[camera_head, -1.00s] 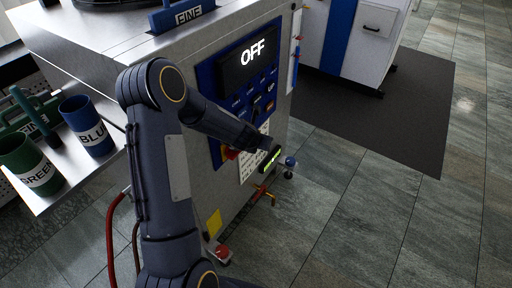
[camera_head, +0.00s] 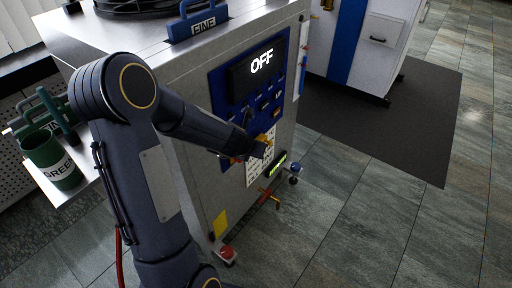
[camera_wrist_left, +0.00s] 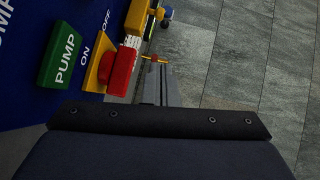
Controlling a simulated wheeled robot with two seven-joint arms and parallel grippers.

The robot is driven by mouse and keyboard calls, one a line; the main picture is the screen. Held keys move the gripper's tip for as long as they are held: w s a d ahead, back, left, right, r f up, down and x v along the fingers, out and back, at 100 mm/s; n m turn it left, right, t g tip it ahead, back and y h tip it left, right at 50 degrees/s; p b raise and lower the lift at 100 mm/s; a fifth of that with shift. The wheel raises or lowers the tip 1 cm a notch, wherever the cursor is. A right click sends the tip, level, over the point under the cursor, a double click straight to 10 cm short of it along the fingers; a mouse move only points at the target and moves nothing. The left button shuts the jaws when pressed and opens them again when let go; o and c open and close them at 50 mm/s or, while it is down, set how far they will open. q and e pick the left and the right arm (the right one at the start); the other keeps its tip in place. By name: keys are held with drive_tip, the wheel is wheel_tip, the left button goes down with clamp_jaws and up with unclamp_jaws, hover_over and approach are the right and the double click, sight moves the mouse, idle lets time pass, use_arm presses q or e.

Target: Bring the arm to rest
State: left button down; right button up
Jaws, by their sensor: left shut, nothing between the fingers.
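My left arm (camera_head: 150,170) rises from the bottom in the head view, bends at a raised elbow (camera_head: 137,86), and its forearm points right across the front of the press cabinet (camera_head: 200,185). In the left wrist view my left gripper (camera_wrist_left: 158,70) shows two grey fingers close together, shut and empty. My right gripper is not in view.
The cabinet's display (camera_head: 258,62) reads OFF. A blue FINE handle (camera_head: 198,22) stands on its top. A green cup (camera_head: 52,160) is on a side shelf at left. A white and blue cabinet (camera_head: 370,40) stands on a dark mat (camera_head: 400,125). The tiled floor at right is clear.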

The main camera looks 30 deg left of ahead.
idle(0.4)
use_arm(q)
drive_tip(key=s+d+r+m+h, duration=0.2)
drive_tip(key=s+d+r+m, duration=0.3)
drive_tip(key=r+m, duration=0.25)
drive_tip(key=s+d+r+m+h, duration=0.35)
drive_tip(key=d+r+m, duration=0.2)
drive_tip(key=m, duration=0.35)
drive_tip(key=s+d+m+g, duration=0.2)
drive_tip(key=s+m, duration=1.7)
drive_tip(key=s, duration=0.1)
wheel_tip(320, 180, up, 14)
drive_tip(key=p, duration=1.4)
drive_tip(key=shift+w+g+y, duration=0.3)
drive_tip(key=shift+w+y, duration=0.15)
drive_tip(key=shift+f, duration=0.1)
